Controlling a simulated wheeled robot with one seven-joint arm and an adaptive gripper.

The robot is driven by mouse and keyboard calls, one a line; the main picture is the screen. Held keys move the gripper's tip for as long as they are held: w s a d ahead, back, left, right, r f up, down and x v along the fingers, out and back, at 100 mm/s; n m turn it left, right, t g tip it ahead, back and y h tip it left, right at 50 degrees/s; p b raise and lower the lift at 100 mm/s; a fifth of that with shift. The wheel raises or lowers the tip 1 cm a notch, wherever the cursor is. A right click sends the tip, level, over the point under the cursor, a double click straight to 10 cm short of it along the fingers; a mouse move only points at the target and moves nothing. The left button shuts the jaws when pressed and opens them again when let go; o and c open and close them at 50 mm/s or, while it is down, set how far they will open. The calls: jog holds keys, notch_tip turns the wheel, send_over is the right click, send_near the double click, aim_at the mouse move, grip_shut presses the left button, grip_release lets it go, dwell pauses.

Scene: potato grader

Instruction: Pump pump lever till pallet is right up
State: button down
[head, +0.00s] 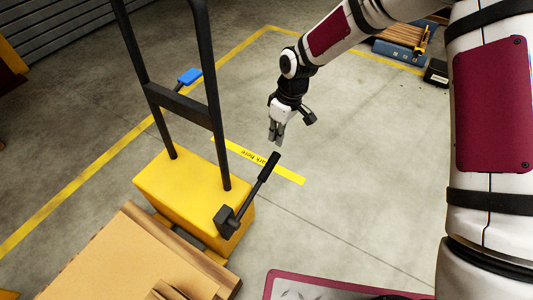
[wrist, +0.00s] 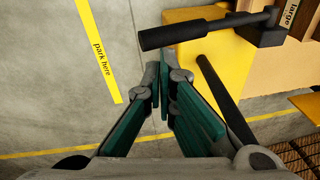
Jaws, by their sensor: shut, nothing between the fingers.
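The pump lever (head: 262,178) is a black bar with a thick grip, rising at a tilt from a black block on the side of the yellow pallet truck (head: 178,188). In the wrist view the lever's grip (wrist: 175,35) lies across the top, beyond my fingertips. My gripper (head: 274,138) is shut and empty, above and a little behind the lever's grip in the head view, apart from it. In the wrist view my gripper (wrist: 165,75) shows its green finger pads close together. The pallet (head: 110,260) with cardboard on it is partly cut off at the lower left; its height is hard to tell.
The truck's tall black handle frame (head: 185,105) stands left of the lever. A yellow "park here" strip (head: 285,175) marks the floor. A maroon-edged panel (head: 340,285) is at the bottom. The floor right of the lever is clear.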

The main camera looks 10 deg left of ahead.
jog(key=s+a+r+t, duration=0.2)
jog(key=s+r, duration=0.3)
jog(key=r, duration=0.1)
jog(key=shift+a+r+n+t+p, duration=0.2)
jog(key=shift+r+n+t+p, duration=0.1)
jog(key=b+x, duration=0.2)
jog(key=x, duration=0.2)
jog(key=d+b+x, duration=0.1)
jog(key=b+x, duration=0.1)
jog(key=x, duration=0.3)
jog(key=b+x, duration=0.2)
jog(key=x, duration=0.2)
jog(key=shift+d+f+b, duration=0.15)
jog(key=shift+f+b, duration=0.15)
jog(key=shift+b, duration=0.1)
jog(key=shift+d+f, duration=0.1)
jog(key=shift+f, duration=0.1)
jog(key=shift+w, duration=0.15)
